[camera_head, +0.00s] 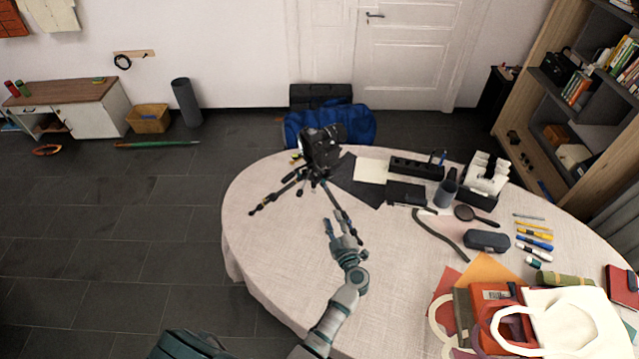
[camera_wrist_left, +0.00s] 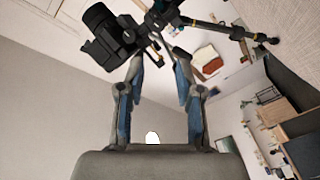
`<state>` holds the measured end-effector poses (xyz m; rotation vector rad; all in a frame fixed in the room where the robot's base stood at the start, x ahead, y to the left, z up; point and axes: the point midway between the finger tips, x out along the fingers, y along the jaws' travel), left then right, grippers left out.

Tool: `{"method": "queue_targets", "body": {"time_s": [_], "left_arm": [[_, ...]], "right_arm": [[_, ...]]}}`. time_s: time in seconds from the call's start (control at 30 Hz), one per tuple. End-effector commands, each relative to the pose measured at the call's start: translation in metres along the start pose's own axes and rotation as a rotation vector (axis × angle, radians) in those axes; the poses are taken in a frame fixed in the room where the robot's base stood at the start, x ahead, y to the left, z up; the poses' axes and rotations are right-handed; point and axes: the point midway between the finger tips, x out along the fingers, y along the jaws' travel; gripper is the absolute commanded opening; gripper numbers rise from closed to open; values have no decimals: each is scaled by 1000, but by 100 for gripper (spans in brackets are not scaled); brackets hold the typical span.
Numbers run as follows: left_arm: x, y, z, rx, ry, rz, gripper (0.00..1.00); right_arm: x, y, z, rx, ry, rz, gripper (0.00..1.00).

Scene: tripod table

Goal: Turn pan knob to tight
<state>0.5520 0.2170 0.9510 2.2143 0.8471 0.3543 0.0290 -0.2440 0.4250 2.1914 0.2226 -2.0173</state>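A black camera (camera_head: 322,146) sits on a small tripod (camera_head: 316,182) with spread legs, near the far left edge of the round table. The pan knob is too small to make out in the head view. My left gripper (camera_head: 334,224) is in front of the tripod, by its right front leg. The camera (camera_wrist_left: 108,38) and the tripod (camera_wrist_left: 215,27) show beyond the fingertips there. My right gripper is in neither view.
The round table (camera_head: 270,270) has bare cloth left of my arm. A black organizer (camera_head: 415,168), a magnifier (camera_head: 475,214), a glasses case (camera_head: 487,240) and several pens lie to the right. Bags (camera_head: 555,320) fill the near right side.

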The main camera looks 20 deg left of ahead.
Motion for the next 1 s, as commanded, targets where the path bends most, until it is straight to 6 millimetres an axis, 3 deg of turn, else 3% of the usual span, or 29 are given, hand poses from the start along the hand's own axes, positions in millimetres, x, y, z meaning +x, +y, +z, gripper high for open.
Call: {"method": "queue_targets", "body": {"time_s": [0.5, 1.0], "left_arm": [[-39, 0, 0, 0, -1, -1, 35], [-42, 1, -1, -1, 0, -1, 35]], "right_arm": [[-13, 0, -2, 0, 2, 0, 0], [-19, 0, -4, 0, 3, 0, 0]]}}
